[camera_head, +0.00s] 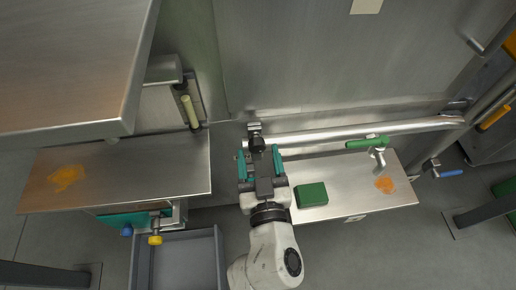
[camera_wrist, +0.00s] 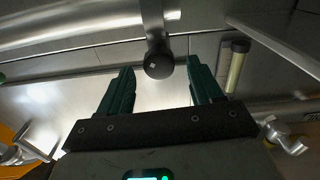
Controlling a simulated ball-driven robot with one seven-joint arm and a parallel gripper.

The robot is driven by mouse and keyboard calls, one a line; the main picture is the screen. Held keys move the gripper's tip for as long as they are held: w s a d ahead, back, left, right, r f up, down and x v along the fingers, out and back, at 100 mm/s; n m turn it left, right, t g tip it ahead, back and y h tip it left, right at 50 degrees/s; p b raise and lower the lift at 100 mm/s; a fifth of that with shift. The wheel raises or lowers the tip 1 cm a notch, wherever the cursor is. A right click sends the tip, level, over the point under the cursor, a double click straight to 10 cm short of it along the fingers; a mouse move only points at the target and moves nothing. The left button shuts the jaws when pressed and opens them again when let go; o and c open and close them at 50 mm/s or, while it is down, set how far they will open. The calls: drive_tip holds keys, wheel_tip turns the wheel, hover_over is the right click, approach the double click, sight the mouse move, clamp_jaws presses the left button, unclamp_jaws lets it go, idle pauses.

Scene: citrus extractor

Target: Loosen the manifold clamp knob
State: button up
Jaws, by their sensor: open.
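The clamp knob is a black ball (camera_wrist: 158,65) on a metal stem by the shiny manifold pipe (camera_wrist: 75,27). In the head view the dark knob (camera_head: 256,143) shows at the pipe's left end, just beyond my gripper. My gripper (camera_head: 258,151) has two teal fingers, open and empty, pointing at the knob. In the wrist view the gripper's fingers (camera_wrist: 160,68) stand apart on either side of the knob, which appears between the tips. Neither finger visibly touches it. I cannot tell whether the tips reach past it in depth.
A green block (camera_head: 312,195) and an orange smear lie on the right steel shelf (camera_head: 345,205). A green-handled valve (camera_head: 367,143) stands at the pipe's right. The left steel shelf (camera_head: 150,165) has another orange smear. A grey open bin (camera_head: 178,262) is below, and a steel housing (camera_head: 70,60) overhangs upper left.

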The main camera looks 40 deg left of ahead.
drive_tip(key=shift+x, duration=1.05)
drive_tip(key=c, duration=1.1)
drive_tip(key=shift+o, duration=0.2)
drive_tip(key=shift+n, duration=0.3)
drive_tip(key=shift+s+n, duration=0.1)
drive_tip(key=shift+n, duration=2.6)
